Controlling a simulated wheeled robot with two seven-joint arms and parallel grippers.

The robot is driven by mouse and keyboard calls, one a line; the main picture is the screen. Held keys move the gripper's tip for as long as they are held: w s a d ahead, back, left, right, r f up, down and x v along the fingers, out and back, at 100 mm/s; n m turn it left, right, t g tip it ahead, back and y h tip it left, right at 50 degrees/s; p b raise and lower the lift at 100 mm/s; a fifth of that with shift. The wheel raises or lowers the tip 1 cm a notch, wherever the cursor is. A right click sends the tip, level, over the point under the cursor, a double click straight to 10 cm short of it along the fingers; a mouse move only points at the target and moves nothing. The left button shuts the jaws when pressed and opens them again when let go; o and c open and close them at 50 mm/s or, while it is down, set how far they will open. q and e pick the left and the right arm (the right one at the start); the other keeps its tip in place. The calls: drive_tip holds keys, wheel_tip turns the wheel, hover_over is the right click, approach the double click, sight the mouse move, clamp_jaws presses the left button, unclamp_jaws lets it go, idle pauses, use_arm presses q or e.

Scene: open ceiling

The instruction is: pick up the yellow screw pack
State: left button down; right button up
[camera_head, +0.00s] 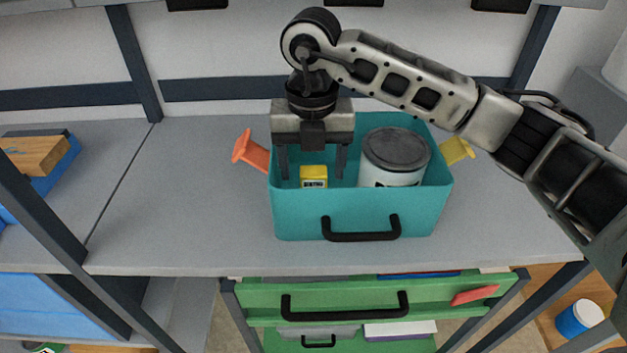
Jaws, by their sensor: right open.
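The yellow screw pack (314,174) is a small yellow box with a dark and white label. It stands inside the teal bin (300,217), toward its left side. My right gripper (312,172) points down into the bin, with its two fingers apart on either side of the pack. I cannot tell whether the fingers touch the pack. My left gripper is not in view.
A white can with a grey lid (396,152) stands in the bin, right of the pack. An orange object (250,150) lies left of the bin and a yellow one (457,150) to its right. The grey shelf (185,190) is clear at left.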

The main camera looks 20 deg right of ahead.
sight(313, 173)
drive_tip(key=f, duration=0.3)
drive_tip(key=w+f+p, duration=0.1)
drive_tip(key=f, duration=0.1)
drive_tip(key=shift+d, duration=0.25)
drive_tip(key=c, duration=1.1)
